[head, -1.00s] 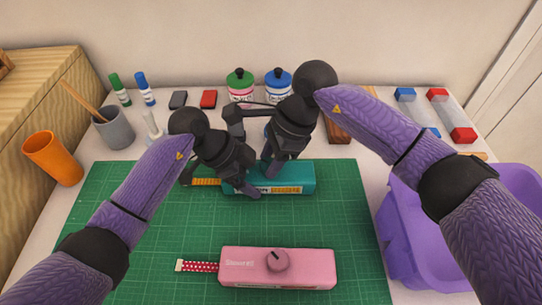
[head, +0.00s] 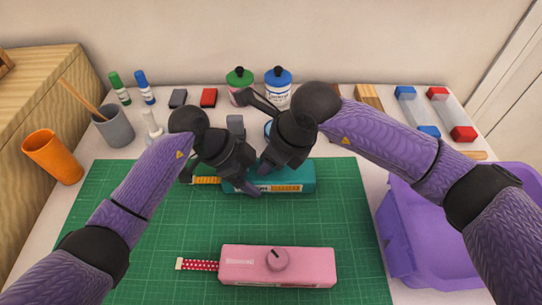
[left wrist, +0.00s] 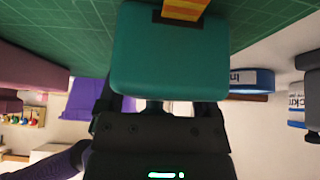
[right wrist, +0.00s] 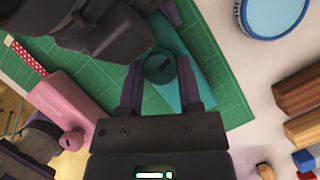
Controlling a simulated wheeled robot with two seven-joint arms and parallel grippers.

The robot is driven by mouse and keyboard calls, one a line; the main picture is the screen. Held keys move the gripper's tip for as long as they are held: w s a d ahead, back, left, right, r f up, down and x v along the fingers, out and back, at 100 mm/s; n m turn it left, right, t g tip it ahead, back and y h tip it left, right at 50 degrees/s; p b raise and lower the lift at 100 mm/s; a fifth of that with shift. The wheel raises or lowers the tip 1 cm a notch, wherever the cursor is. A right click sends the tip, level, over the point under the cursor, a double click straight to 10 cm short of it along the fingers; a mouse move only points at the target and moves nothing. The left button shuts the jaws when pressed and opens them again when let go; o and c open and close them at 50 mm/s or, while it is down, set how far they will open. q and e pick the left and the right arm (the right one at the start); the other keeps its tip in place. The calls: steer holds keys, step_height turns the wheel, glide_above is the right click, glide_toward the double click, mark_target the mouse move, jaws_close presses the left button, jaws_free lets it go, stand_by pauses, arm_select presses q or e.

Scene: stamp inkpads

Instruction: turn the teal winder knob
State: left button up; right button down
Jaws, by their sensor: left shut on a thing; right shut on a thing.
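The teal winder (head: 297,176) is a box lying on the green cutting mat, with a yellow-orange strip (head: 206,181) out of its left end. My left gripper (head: 238,184) is shut on the winder's left part; the left wrist view shows the teal box (left wrist: 170,55) between the fingers. The teal knob (right wrist: 159,67), round with a dark slot mark, sits between the fingers of my right gripper (right wrist: 165,85), which is shut on it. In the head view my right gripper (head: 268,168) hides the knob.
A pink winder (head: 300,265) with its own knob and red dotted strip lies at the front of the green mat (head: 130,220). A purple bin (head: 420,265) stands at the right. Green-lidded (head: 239,82) and blue-lidded (head: 278,85) jars stand behind my grippers.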

steer(key=shift+m, duration=0.7)
steer(key=shift+c, duration=1.3)
jaws_free()
steer(key=v, duration=1.2)
steer(key=shift+s+a, duration=0.2)
steer(key=shift+w, duration=0.1)
